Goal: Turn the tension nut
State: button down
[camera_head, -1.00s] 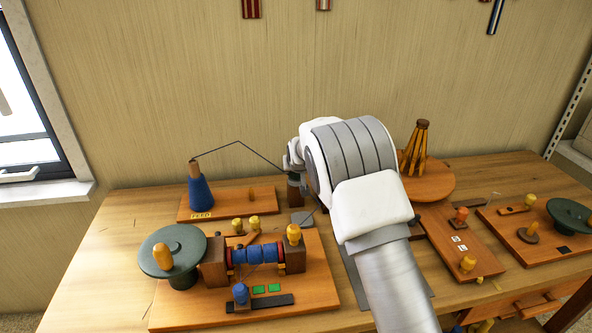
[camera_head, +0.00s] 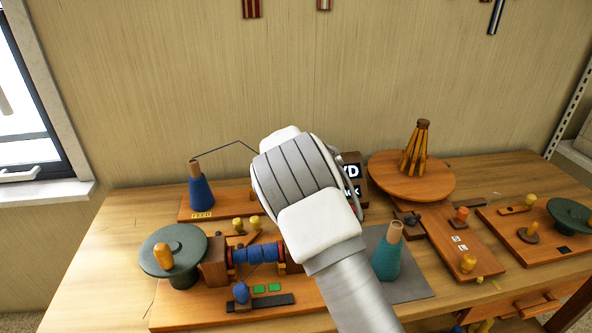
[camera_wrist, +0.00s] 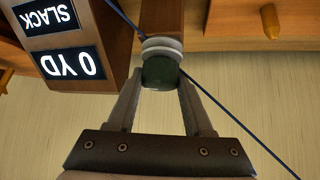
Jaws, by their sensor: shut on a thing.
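The tension nut (camera_wrist: 161,74) is a dark green round knob in the wrist view, with pale discs (camera_wrist: 161,47) behind it on a brown wooden post (camera_wrist: 163,18). My gripper (camera_wrist: 160,84) has one finger on each side of the nut and is shut on it. A dark blue yarn (camera_wrist: 225,109) runs diagonally past the discs. In the head view my arm hides the nut and my fingers; the yarn (camera_head: 238,143) runs from the blue cone (camera_head: 200,194) to behind my arm.
A display box (camera_wrist: 68,47) close to my gripper reads "0 YD" and "SLACK"; it also shows in the head view (camera_head: 352,178). A teal cone (camera_head: 386,259) stands on a grey mat. A winder with a green crank wheel (camera_head: 170,248) is at left, a round wooden stand (camera_head: 380,168) behind.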

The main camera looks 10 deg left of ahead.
jog(key=shift+c, duration=1.5)
grip_release()
jog(key=shift+s, duration=0.1)
jog(key=p+v, duration=0.1)
jog(key=v, duration=1.6)
jog(key=shift+s+d+r, duration=0.1)
jog(key=shift+r, duration=0.05)
